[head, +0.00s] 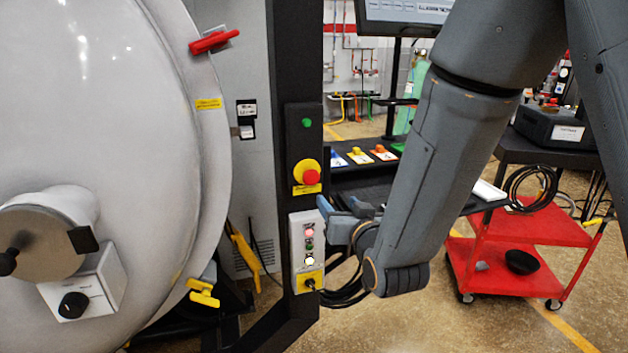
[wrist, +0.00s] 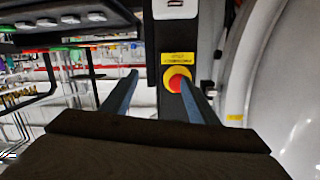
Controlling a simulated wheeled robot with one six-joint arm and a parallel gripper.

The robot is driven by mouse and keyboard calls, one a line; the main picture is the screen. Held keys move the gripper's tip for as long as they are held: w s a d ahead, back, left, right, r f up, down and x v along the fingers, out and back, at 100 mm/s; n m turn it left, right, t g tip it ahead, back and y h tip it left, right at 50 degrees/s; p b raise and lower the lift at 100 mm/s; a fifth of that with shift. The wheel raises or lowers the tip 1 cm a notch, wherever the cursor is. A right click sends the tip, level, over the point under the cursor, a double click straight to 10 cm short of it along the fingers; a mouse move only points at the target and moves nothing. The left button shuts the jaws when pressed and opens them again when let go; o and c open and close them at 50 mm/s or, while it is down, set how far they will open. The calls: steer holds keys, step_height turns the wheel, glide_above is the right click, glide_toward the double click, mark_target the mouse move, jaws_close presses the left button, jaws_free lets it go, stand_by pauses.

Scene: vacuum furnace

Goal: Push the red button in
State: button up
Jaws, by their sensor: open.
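The red button (head: 311,177) is a round mushroom knob on a yellow plate, on the dark post beside the furnace. In the wrist view the red button (wrist: 177,83) shows just by the tip of the right-hand finger, which overlaps its lower edge. My gripper (head: 338,207) is open and empty, to the right of the post and a little lower than the button in the head view. In the wrist view my gripper (wrist: 160,79) has its two blue-grey fingers spread apart. Whether a finger touches the button, I cannot tell.
A grey control box (head: 308,250) with small lit buttons and a yellow-backed knob is below the button. A green button (head: 306,123) is above. The white furnace door (head: 130,130) fills the left. A red cart (head: 500,270) stands at right.

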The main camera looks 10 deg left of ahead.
mark_target(313, 178)
steer(key=shift+t+y, duration=0.5)
steer(key=shift+y, duration=0.3)
steer(key=w+a+p, duration=0.1)
steer(key=a, duration=0.1)
steer(key=w+a+r+p, duration=0.1)
steer(key=w+a, duration=0.1)
steer(key=a, duration=0.1)
steer(key=w+a+r+p, duration=0.1)
steer(key=w+a, duration=0.1)
steer(key=shift+w+a+r, duration=0.15)
steer(key=shift+r, duration=0.1)
